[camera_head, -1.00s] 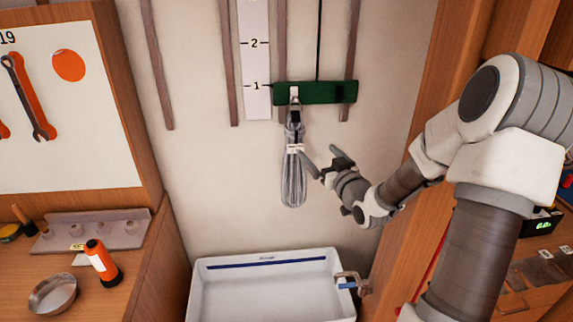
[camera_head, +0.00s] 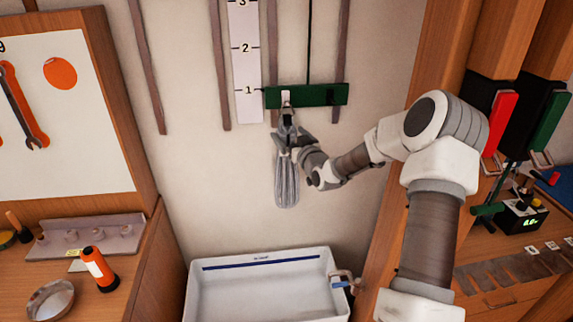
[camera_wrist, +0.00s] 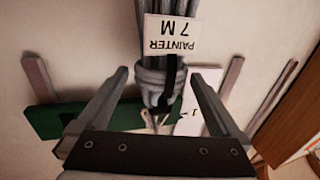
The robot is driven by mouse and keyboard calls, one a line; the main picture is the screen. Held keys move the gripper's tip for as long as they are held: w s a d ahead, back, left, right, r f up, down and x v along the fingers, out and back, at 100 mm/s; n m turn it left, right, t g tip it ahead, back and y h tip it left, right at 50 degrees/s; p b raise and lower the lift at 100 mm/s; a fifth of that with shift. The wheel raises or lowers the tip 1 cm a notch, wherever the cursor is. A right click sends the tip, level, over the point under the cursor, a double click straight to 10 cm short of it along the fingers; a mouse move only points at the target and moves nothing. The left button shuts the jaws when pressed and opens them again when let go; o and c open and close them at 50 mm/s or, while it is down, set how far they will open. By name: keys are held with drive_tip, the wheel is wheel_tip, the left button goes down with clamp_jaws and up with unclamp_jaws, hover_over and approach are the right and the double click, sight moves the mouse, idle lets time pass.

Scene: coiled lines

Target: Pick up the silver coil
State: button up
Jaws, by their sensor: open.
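The silver-grey coil (camera_head: 287,182) hangs upright against the wall from a hook on a green bar (camera_head: 325,95). My gripper (camera_head: 289,138) is at the coil's upper part and hides some of it. In the wrist view the bound neck of the coil (camera_wrist: 162,82) lies between the two spread fingers of my gripper (camera_wrist: 160,85), with a visible gap on each side. A white tag (camera_wrist: 172,34) on the coil reads "PAINTER 7 M", upside down in that view.
A white tub (camera_head: 265,292) with a clamp on its right rim stands below the coil. A white number scale (camera_head: 246,60) and brown strips are on the wall. A wooden cabinet edge rises at right. A workbench with tools stands at left.

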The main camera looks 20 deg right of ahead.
drive_tip(key=shift+w+a, duration=0.1)
drive_tip(key=shift+w, duration=1.25)
clamp_jaws()
drive_tip(key=shift+r, duration=0.1)
